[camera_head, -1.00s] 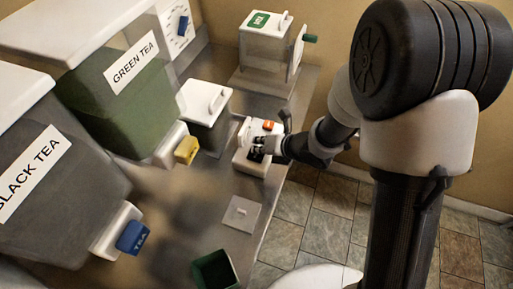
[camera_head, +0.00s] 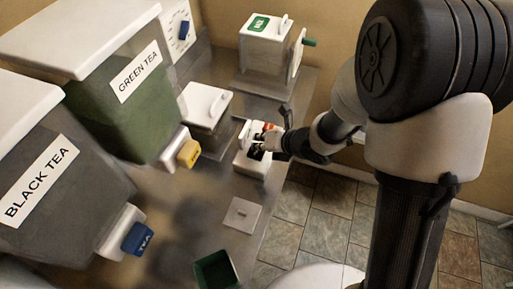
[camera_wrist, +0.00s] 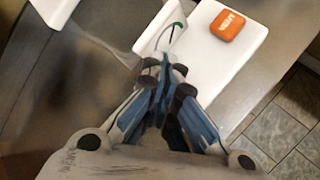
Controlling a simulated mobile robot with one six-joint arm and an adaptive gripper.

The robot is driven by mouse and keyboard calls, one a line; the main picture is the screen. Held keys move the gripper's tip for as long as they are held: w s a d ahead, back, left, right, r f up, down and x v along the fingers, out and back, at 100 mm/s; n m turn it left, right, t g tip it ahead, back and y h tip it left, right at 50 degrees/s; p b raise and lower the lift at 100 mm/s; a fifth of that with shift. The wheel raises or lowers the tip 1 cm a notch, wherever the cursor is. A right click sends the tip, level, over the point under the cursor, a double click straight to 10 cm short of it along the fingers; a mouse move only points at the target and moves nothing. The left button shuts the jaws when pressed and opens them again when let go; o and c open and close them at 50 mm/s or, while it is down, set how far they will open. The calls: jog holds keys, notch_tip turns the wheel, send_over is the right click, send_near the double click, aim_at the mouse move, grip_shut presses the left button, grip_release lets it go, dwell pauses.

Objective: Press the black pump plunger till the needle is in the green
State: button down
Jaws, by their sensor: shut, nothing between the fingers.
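The white pump unit (camera_head: 248,166) stands near the right edge of the steel counter. It carries an orange button marked VENT (camera_wrist: 228,25), also visible in the head view (camera_head: 268,127). The wrist view shows part of its gauge (camera_wrist: 168,42), with a thin dark needle and a little green at the rim; I cannot tell if the needle is in the green. My gripper (camera_wrist: 165,78) is shut and empty, its fingertips over the pump's top. It also shows in the head view (camera_head: 262,146). The black plunger is not clearly visible, and contact with it cannot be told.
Tea dispensers labelled BLACK TEA (camera_head: 75,215) and GREEN TEA (camera_head: 115,110) stand left. A white-lidded container (camera_head: 207,110) and a green-labelled box (camera_head: 265,45) stand behind. A flat white plate (camera_head: 242,213) and dark green open box (camera_head: 216,270) lie in front.

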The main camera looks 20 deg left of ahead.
jog(key=shift+r, duration=0.4)
jog(key=shift+r+p, duration=1.85)
jog(key=shift+r, duration=0.7)
